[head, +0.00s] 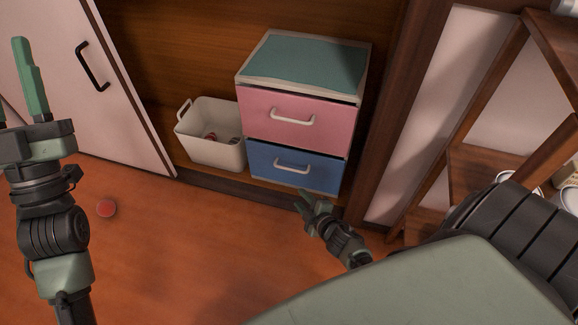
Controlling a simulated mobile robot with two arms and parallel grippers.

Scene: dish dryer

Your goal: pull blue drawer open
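The blue drawer (320,171) is the lower drawer of a small two-drawer cabinet in the head view. It looks shut, with its front about in line with the pink drawer above. Its white handle (291,166) is in plain view, and nothing holds it. My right gripper (311,197) is in front of and just below the blue drawer's lower edge in the picture. Its fingers look spread and empty, apart from the handle. My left gripper (14,78) is at the far left, raised and empty, with its fingers apart; one finger is partly cut off by the picture edge.
The pink drawer (270,129) is shut under the cabinet's green top (310,62). A white basket (215,152) with small items stands left of the cabinet. A wooden shelf (477,165) stands at right. The middle floor is clear.

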